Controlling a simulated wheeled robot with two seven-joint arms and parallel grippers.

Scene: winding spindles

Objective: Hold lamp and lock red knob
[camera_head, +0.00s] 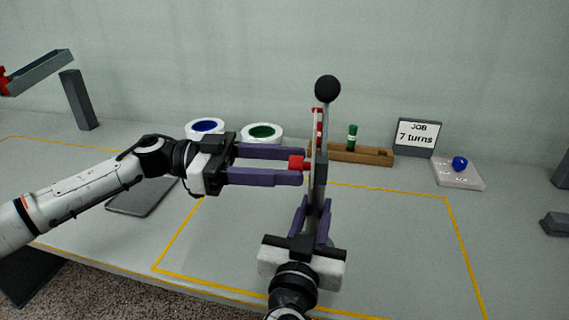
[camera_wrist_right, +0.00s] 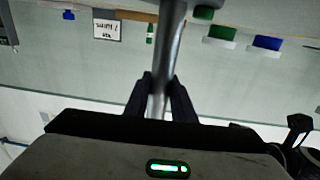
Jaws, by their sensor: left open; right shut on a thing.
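An upright grey post (camera_head: 321,172) with a black ball (camera_head: 327,88) on top stands in the middle of the head view; I take it as the lamp. My right gripper (camera_head: 315,206) is shut on its lower part from the front. The right wrist view shows the shiny grey shaft (camera_wrist_right: 170,45) between the fingers. The red knob (camera_head: 297,163) sticks out from the post's left side. My left gripper (camera_head: 302,166) is open, with its fingers above and below the knob. Whether either finger touches it, I cannot tell.
Behind are a blue-centred roll (camera_head: 205,126), a green-centred roll (camera_head: 262,131), a wooden rack (camera_head: 365,154) with a green peg, and a "7 turns" sign (camera_head: 417,134). A pale block (camera_head: 458,175) bears a blue knob. A dark flat plate (camera_head: 142,195) lies at left. The table front right is clear.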

